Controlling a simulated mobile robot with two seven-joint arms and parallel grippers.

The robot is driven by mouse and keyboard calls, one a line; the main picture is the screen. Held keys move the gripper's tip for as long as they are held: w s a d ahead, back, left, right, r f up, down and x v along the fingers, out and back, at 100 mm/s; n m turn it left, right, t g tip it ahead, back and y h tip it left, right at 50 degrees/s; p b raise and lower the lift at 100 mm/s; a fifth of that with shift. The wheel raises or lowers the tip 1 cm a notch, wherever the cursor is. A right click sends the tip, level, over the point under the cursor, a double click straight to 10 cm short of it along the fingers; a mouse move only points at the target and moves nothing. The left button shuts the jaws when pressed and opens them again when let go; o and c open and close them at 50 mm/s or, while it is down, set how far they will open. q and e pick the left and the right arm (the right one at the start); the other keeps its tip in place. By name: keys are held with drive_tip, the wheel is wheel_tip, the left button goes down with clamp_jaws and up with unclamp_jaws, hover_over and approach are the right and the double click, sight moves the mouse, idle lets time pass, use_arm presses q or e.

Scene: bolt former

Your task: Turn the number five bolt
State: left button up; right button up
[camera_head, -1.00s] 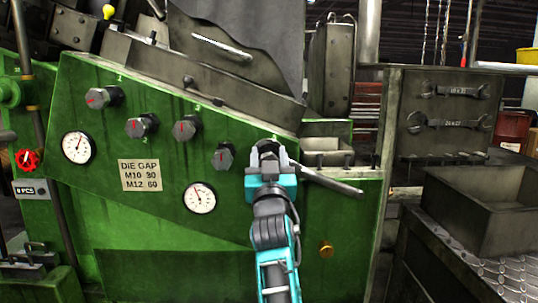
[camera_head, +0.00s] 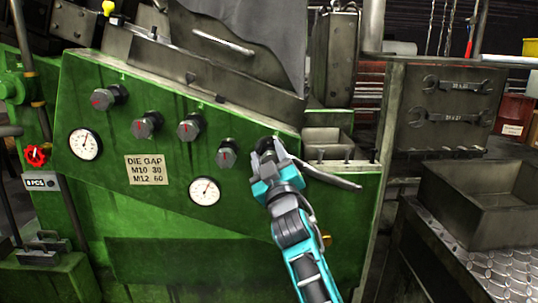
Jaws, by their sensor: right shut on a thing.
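The green machine panel (camera_head: 240,230) carries a slanting row of dark hex bolts with red marks, among them the leftmost bolt (camera_head: 109,97) and one bolt (camera_head: 228,152) just left of my gripper. My right gripper (camera_head: 266,157) is shut at the right end of this row, on the fifth bolt (camera_head: 265,145). The jaws hide most of that bolt, and its red mark cannot be seen. My teal right arm reaches up to it from the lower right. My left gripper is not in view.
Two dial gauges (camera_head: 85,144) and a "DIE GAP" label (camera_head: 146,170) are on the panel. A grey bar (camera_head: 332,180) sticks out right of my gripper. A metal bin (camera_head: 490,208) stands at right, below a plate with two wrenches (camera_head: 458,87).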

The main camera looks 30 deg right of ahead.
idle(0.3)
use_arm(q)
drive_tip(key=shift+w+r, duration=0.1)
use_arm(e)
drive_tip(key=o, duration=1)
drive_tip(key=shift+c, duration=0.2)
drive_tip(key=shift+f, duration=0.1)
